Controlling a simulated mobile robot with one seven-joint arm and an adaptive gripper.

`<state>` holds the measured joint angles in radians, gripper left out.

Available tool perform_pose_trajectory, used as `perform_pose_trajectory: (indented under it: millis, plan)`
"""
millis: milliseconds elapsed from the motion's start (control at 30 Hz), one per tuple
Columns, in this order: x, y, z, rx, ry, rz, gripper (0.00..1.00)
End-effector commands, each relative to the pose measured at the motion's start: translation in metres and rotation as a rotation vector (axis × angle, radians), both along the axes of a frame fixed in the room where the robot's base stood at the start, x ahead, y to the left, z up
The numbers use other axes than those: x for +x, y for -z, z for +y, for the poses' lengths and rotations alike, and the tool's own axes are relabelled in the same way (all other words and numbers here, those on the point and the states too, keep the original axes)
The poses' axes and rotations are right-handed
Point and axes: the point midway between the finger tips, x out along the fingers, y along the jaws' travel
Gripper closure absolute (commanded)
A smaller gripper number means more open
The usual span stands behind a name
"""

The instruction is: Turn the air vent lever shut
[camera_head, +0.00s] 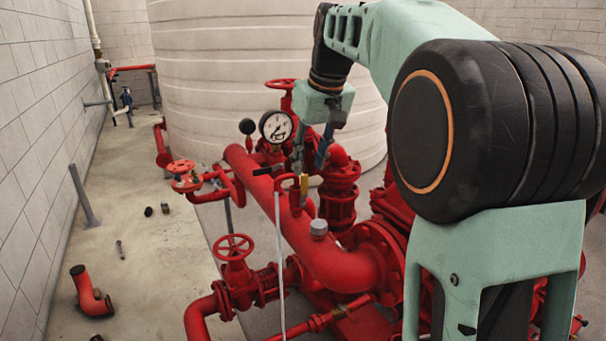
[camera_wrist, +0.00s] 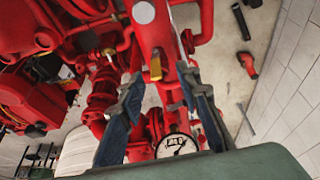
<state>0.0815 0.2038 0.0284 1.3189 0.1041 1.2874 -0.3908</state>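The air vent lever (camera_head: 304,187) is a small yellow handle on top of the large red pipe (camera_head: 258,183). It also shows in the wrist view (camera_wrist: 155,68), near the gap between my fingertips. My gripper (camera_head: 309,166) points down just above the lever, with its fingers spread apart. In the wrist view my gripper (camera_wrist: 161,79) is open, one dark blue-grey finger on each side, with nothing clamped between them. I cannot tell whether a finger touches the lever. The vent body below it is partly hidden.
A pressure gauge (camera_head: 277,126) stands close behind my gripper. A grey cap (camera_head: 318,228) sits on the pipe in front, and a thin white tube (camera_head: 280,260) hangs beside it. A red handwheel valve (camera_head: 234,248) stands front left. The floor at left holds loose fittings.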

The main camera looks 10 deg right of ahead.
Motion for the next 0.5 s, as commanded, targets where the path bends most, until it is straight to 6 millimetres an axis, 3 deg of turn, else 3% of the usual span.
perform_pose_trajectory:
  millis: [100, 233, 500]
  plan:
    - [0.005, -0.019, -0.008, 0.026, 0.006, -0.025, 0.69]
    - [0.008, -0.021, -0.010, 0.037, 0.005, -0.034, 0.69]
    - [0.022, 0.017, -0.004, 0.037, 0.004, -0.031, 0.69]
